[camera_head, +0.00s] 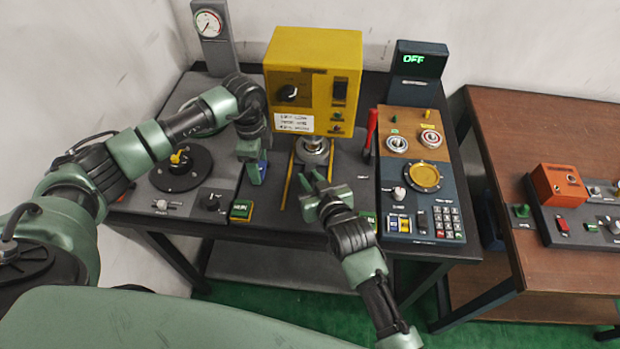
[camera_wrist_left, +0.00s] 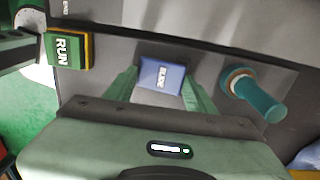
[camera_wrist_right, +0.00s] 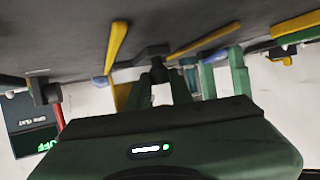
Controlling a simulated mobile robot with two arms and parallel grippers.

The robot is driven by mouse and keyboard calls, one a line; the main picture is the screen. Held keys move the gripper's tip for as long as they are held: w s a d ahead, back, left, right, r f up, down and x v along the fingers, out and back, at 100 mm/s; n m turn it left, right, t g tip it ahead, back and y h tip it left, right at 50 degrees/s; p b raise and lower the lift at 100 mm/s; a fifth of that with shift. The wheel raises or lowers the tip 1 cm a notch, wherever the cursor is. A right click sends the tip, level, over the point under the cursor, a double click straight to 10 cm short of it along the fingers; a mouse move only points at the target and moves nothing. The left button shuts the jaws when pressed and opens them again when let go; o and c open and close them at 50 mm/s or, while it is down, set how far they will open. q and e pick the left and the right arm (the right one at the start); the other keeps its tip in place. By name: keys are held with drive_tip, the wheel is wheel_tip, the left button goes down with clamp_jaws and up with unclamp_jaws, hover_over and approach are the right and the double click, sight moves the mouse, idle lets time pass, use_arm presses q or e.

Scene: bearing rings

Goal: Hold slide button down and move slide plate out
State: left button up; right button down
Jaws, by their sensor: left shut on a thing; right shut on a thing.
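My left gripper (camera_head: 255,170) is at the blue slide button (camera_wrist_left: 162,76), which stands on the grey table panel. In the left wrist view its two fingers are on either side of the button. The slide plate (camera_head: 311,158) lies between two yellow rails in front of the yellow machine (camera_head: 313,80), with a round metal piece (camera_head: 314,144) at its back end. My right gripper (camera_head: 319,180) is at the plate's front end. In the right wrist view its fingers are shut on a small dark handle (camera_wrist_right: 158,70). The handle is hidden behind the fingers in the head view.
A green RUN button (camera_head: 241,210) sits left of the rails, and another green button (camera_head: 369,222) is by my right arm. A teal knob (camera_wrist_left: 256,95) is beside my left gripper. A red lever (camera_head: 371,130) and a control panel (camera_head: 422,205) stand to the right.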

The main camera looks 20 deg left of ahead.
use_arm(q)
drive_tip(key=shift+s+f, duration=0.15)
use_arm(e)
drive_tip(key=shift+f, duration=0.1)
idle(0.5)
drive_tip(key=s+d, duration=0.1)
drive_tip(key=s, duration=0.4)
drive_tip(key=s+d, duration=0.1)
drive_tip(key=s, duration=0.4)
drive_tip(key=s+d, duration=0.1)
drive_tip(key=s, duration=0.4)
drive_tip(key=shift+d, duration=0.25)
drive_tip(key=shift+f, duration=0.1)
drive_tip(key=c, duration=1.5)
unclamp_jaws()
drive_tip(key=shift+c, duration=0.2)
drive_tip(key=shift+o, duration=1.4)
